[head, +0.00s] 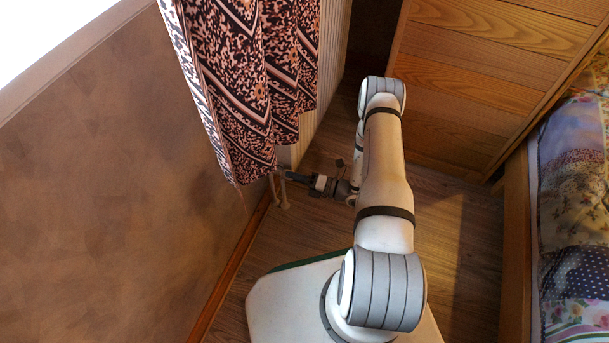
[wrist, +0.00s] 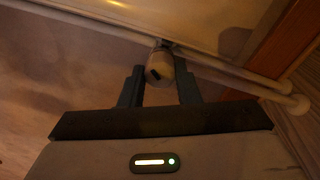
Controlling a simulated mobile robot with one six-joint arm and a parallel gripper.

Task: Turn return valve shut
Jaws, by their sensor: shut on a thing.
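The return valve (wrist: 160,62) shows in the wrist view as a pale rounded knob with a dark slot on its end, mounted at a pale pipe. My gripper (wrist: 159,70) has one dark finger on each side of the knob and is shut on it. In the head view my gripper (head: 289,174) reaches left, low by the wall, just below the curtain's lower edge. The valve itself is not clear there; the fingertips and curtain hide it.
Pale pipes (head: 283,192) run down to the floor beside my gripper. A patterned curtain (head: 245,90) hangs just above it. The brown wall (head: 110,180) is at left, a wooden cabinet (head: 480,80) behind, and a bed (head: 575,200) at right. Wood floor (head: 455,220) is clear between.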

